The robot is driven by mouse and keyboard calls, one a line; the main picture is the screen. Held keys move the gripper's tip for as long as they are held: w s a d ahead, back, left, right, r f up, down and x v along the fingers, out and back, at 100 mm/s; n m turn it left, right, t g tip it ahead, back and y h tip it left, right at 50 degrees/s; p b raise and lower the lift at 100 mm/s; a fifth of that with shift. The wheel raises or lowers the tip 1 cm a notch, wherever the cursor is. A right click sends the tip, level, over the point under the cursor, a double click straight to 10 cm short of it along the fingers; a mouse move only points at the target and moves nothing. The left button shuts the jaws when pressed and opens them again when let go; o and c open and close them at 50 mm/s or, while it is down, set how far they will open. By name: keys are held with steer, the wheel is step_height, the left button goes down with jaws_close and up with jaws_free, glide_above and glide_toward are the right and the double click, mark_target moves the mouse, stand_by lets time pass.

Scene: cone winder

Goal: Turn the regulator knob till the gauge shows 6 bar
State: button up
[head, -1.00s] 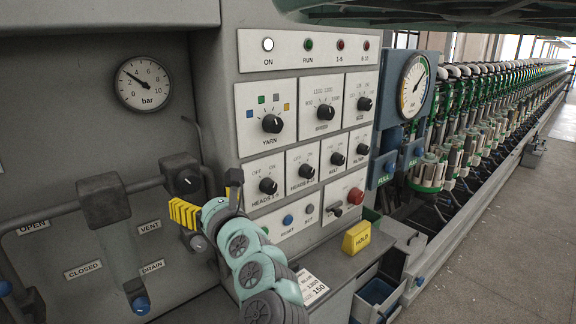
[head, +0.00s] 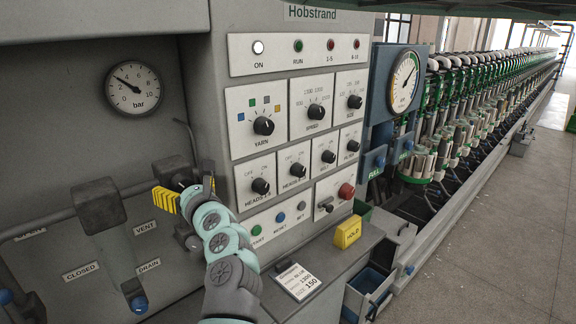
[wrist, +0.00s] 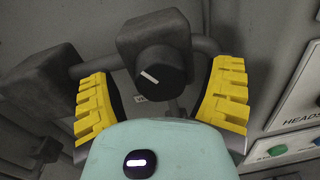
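The round white bar gauge (head: 133,90) is on the grey panel at the upper left of the head view. Its needle points up and left, at roughly 3, between 2 and 4. The regulator knob (wrist: 160,76), black with a white pointer line, sits on a dark block in the wrist view. Its line slants up to the left. My gripper (wrist: 160,98) is open, with a yellow ribbed finger on each side of the knob and visible gaps to it. In the head view my gripper (head: 186,187) is at the regulator and largely hides the knob.
A horizontal pipe and a dark filter block (head: 97,200) are left of the regulator. The control panel with several knobs (head: 263,126) stands close on the right. A yellow HOLD block (head: 347,232) sits on the ledge below. A second gauge (head: 404,82) is farther right.

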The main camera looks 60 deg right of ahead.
steer(key=c, duration=1.2)
